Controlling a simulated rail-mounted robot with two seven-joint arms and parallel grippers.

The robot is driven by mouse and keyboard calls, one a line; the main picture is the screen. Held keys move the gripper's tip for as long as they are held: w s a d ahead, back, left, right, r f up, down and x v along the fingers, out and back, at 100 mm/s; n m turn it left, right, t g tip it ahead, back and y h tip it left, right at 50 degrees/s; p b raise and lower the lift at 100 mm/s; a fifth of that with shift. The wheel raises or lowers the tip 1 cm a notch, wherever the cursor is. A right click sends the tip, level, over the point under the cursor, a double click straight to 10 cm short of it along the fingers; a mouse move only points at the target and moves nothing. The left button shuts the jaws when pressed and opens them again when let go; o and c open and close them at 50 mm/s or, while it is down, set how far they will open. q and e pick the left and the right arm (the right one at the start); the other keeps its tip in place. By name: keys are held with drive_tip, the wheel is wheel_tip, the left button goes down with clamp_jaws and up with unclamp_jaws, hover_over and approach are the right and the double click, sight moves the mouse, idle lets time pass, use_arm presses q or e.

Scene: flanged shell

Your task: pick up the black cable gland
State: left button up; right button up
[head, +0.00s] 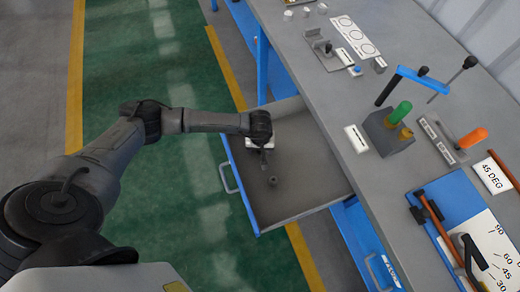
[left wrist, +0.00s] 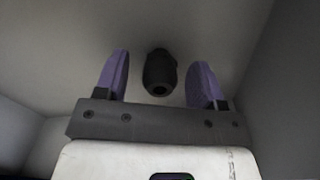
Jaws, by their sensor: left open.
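The black cable gland (left wrist: 160,73) lies in the open drawer (head: 312,205). In the head view it is a small dark piece (head: 273,181) on the drawer floor. My left gripper (head: 266,160) is above the drawer floor beside it. In the left wrist view the two purple fingers of this gripper (left wrist: 160,85) are open, with the gland showing between them and nothing held. I cannot tell how far the fingertips are above the floor. My right gripper is in neither view.
Drawer walls surround my left gripper, with a handle (head: 229,178) on the front. The grey workbench (head: 330,108) at right carries a blue-handled tool (head: 422,82), a grey block with green-handled tool (head: 388,132), an orange-handled tool (head: 471,139) and a blue board (head: 437,204).

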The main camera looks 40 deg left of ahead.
use_arm(q)
drive_tip(key=shift+f, duration=0.1)
drive_tip(key=shift+c, duration=0.4)
drive_tip(key=c, duration=0.9)
